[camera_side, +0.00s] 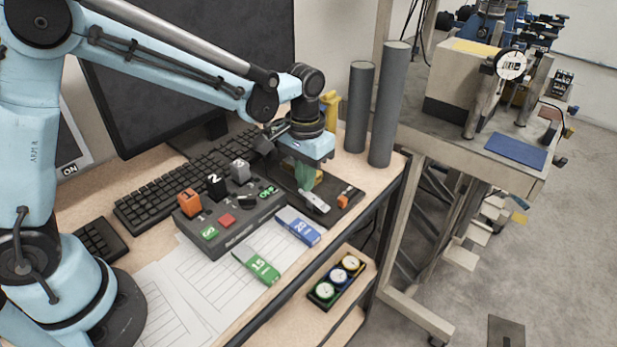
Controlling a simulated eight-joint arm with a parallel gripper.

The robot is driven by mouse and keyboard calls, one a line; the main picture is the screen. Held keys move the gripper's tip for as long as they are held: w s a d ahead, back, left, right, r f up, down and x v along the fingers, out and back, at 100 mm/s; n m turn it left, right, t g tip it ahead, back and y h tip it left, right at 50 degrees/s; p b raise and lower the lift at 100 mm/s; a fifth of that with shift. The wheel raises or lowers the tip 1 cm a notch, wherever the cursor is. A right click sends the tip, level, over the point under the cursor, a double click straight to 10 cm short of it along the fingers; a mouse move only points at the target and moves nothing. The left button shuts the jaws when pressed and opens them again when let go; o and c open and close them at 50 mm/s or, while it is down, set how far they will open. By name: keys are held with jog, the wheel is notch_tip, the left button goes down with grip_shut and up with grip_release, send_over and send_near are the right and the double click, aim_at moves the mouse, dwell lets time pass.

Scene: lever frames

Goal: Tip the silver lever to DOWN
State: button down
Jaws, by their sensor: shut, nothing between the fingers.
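The silver lever (316,203) lies at a slant on a dark base plate (338,215) near the right edge of the desk. A small orange piece (344,200) sits on the same plate to the right of the lever. My gripper (305,186) is shut and empty, pointing down just behind the upper left end of the lever. I cannot tell whether its fingertips touch the lever. The gripper and wrist hide part of the plate behind. No UP or DOWN marking can be read here.
A grey control box (232,226) with orange, black and grey blocks stands left of the plate. Blue (298,226) and green (257,266) labelled pieces lie in front. Two grey cylinders (390,110) stand behind at the right. A keyboard (160,197) and monitor (185,60) are at the back.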

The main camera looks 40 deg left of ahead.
jog(key=shift+f, duration=0.85)
dwell(0.4)
jog(key=shift+r, duration=3.55)
jog(key=shift+s+a+r, duration=0.25)
jog(key=shift+s+r, duration=0.05)
jog(key=s+a+r+t, duration=0.2)
jog(key=s+a+t, duration=0.5)
jog(key=s, duration=0.5)
jog(key=shift+r, duration=0.4)
